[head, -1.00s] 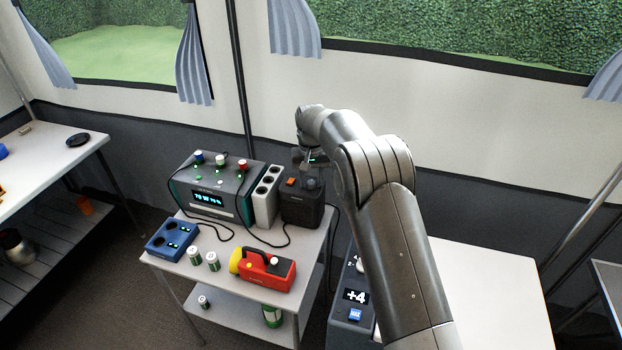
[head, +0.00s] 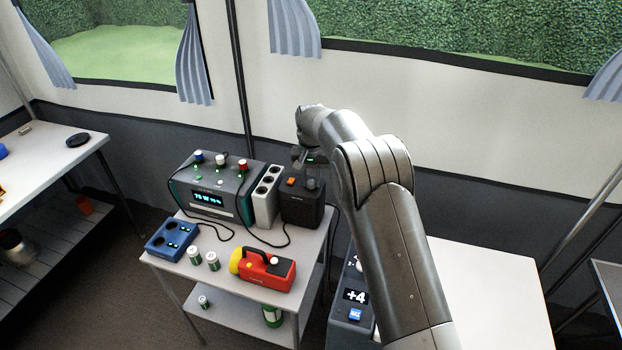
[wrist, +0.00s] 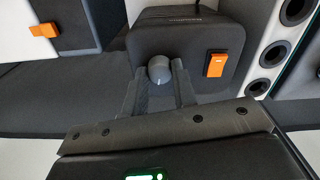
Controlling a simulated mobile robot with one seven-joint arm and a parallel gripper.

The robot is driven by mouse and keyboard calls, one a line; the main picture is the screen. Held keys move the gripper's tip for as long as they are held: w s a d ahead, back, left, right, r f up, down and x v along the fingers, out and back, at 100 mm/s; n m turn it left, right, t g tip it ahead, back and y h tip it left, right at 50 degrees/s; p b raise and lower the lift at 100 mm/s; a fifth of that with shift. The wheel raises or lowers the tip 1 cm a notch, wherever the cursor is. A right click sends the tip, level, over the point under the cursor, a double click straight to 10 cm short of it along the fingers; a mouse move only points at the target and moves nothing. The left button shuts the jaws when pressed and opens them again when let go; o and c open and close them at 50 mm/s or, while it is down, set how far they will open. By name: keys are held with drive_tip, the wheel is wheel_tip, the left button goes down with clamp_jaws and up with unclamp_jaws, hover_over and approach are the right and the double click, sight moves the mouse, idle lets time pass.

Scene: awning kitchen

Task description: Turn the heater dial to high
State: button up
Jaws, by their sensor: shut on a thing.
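The heater is a small black box (head: 301,208) at the back right of the small table. Its top carries an orange rocker switch (head: 291,182) and a grey round dial (head: 311,184). In the wrist view the dial (wrist: 159,69) shows between the fingertips of my gripper (wrist: 157,82), beside the orange switch (wrist: 216,65). The fingers flank the dial and are shut on it. A small pale mark shows on the dial; I cannot read its setting. In the head view my gripper (head: 304,158) is at the heater's back edge, partly hidden by my arm.
A grey power strip (head: 266,193) stands against the heater's left side, and a teal-edged power station (head: 211,190) beyond it. A red and yellow flashlight (head: 268,270) lies in front. A cable (head: 272,243) crosses the tabletop.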

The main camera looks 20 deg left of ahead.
sight(311, 182)
drive_tip(key=m, duration=0.5)
drive_tip(key=shift+m, duration=0.3)
drive_tip(key=m, duration=0.5)
drive_tip(key=shift+m, duration=0.7)
drive_tip(key=o, duration=1)
drive_tip(key=shift+r, duration=0.1)
wheel_tip(311, 182, up, 11)
drive_tip(key=shift+f, duration=0.15)
